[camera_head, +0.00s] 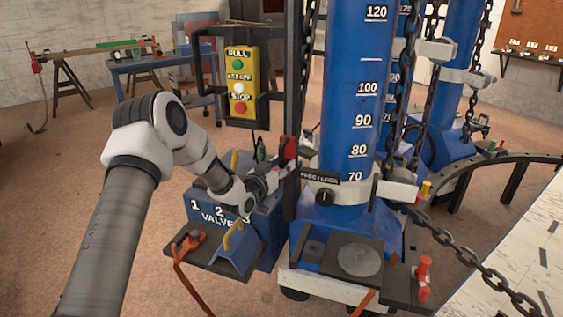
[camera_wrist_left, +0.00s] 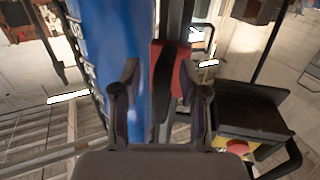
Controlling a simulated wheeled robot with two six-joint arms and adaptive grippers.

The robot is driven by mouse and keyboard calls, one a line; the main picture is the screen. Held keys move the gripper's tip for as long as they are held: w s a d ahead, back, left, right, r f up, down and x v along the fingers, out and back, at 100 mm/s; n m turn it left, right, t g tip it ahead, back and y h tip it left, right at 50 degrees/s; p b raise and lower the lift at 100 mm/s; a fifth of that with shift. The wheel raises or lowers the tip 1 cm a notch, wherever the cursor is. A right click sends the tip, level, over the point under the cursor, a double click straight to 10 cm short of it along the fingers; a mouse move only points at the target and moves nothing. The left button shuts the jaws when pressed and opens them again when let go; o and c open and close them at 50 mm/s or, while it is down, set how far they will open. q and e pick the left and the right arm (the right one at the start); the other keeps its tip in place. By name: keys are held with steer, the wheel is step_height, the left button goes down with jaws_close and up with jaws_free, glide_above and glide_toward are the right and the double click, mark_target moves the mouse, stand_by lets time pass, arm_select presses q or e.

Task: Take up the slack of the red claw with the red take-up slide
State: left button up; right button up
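The red take-up slide (camera_head: 287,150) sits on the dark upright post to the left of the blue column. In the left wrist view, the red and black slide (camera_wrist_left: 165,78) stands between my left fingers. My left gripper (camera_head: 277,175) is at the slide, its fingertips partly lost against the post in the head view. In the wrist view the left gripper (camera_wrist_left: 160,68) is open, with a visible gap on the left finger's side. A red claw-like fitting (camera_head: 188,243) lies on the dark plate at lower left; I cannot tell whether it is the red claw. My right gripper is not in view.
A blue column (camera_head: 358,90) with height marks stands right of the post. A yellow button box (camera_head: 240,85) hangs left of it. The blue valve box (camera_head: 225,220) is under my left arm. Chains (camera_head: 470,262) run at right, near another red fitting (camera_head: 424,280).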

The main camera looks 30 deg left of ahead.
arm_select(q)
steer(key=shift+r, duration=0.3)
steer(key=shift+s, duration=0.35)
steer(key=s, duration=1.1)
steer(key=shift+s+d, duration=0.15)
steer(key=shift+d, duration=0.05)
steer(key=shift+f, duration=0.15)
